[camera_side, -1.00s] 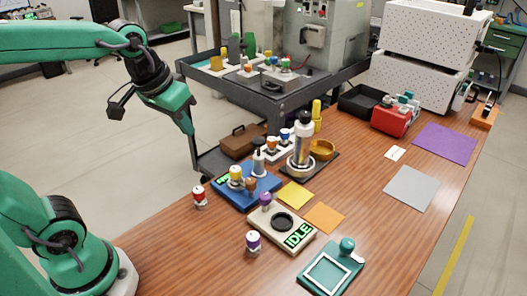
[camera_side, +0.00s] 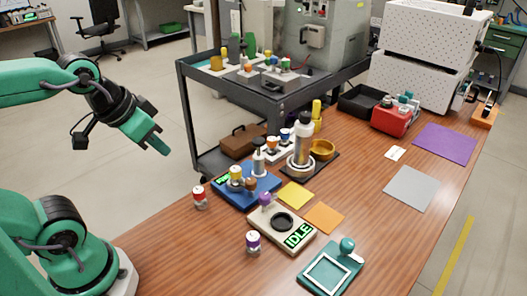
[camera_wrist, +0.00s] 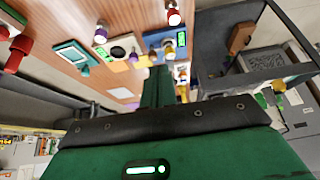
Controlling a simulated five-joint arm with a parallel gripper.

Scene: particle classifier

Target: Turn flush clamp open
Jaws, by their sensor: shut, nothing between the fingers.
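My gripper (camera_side: 158,149) is shut and empty, in the air left of the bench and clear of everything on it. In the wrist view its green fingers (camera_wrist: 158,88) lie together, pointing at the bench. No part is plainly recognisable as the flush clamp. A beige unit (camera_side: 268,231) reading IDLE stands in front.
A red-capped vial (camera_side: 199,197) and a purple-capped vial (camera_side: 253,242) stand near the front. A teal frame device (camera_side: 328,274) is at front right. A dark cart (camera_side: 270,100) stands behind. Yellow and orange squares lie mid-bench.

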